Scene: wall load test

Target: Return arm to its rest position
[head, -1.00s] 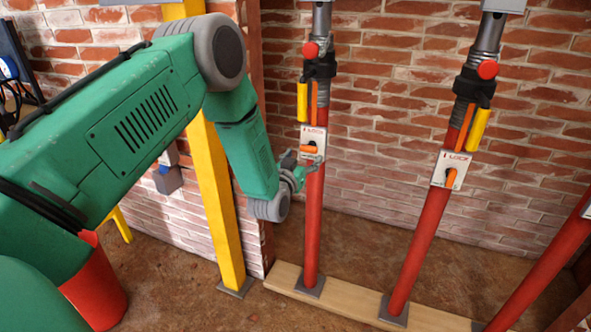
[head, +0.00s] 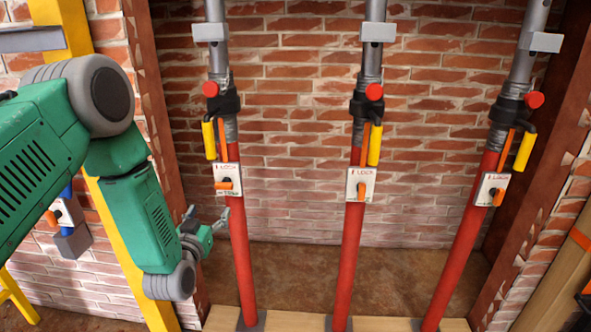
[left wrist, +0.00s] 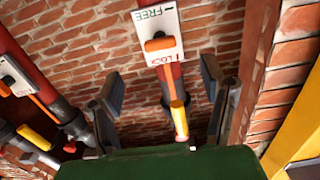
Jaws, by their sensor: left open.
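My left gripper (head: 206,216) is open and empty, just left of the left red prop (head: 241,262) in the head view. A gap to the prop's lock plate (head: 227,179) seems to show, though depth is hard to judge. That plate carries an orange lever (head: 223,186) lying roughly sideways. In the left wrist view, the two fingers of my left gripper (left wrist: 163,88) stand wide apart, with a plate marked FREE and LOCK (left wrist: 163,27) beyond them. My green left arm comes in from the left. My right gripper is not in view.
A middle prop (head: 348,260) and a right prop (head: 462,245) stand on a wooden sill plank (head: 287,321). A yellow post (head: 112,215) stands close behind my left arm. A brick wall (head: 290,130) closes the back. Brown floor (head: 390,270) lies open between the props.

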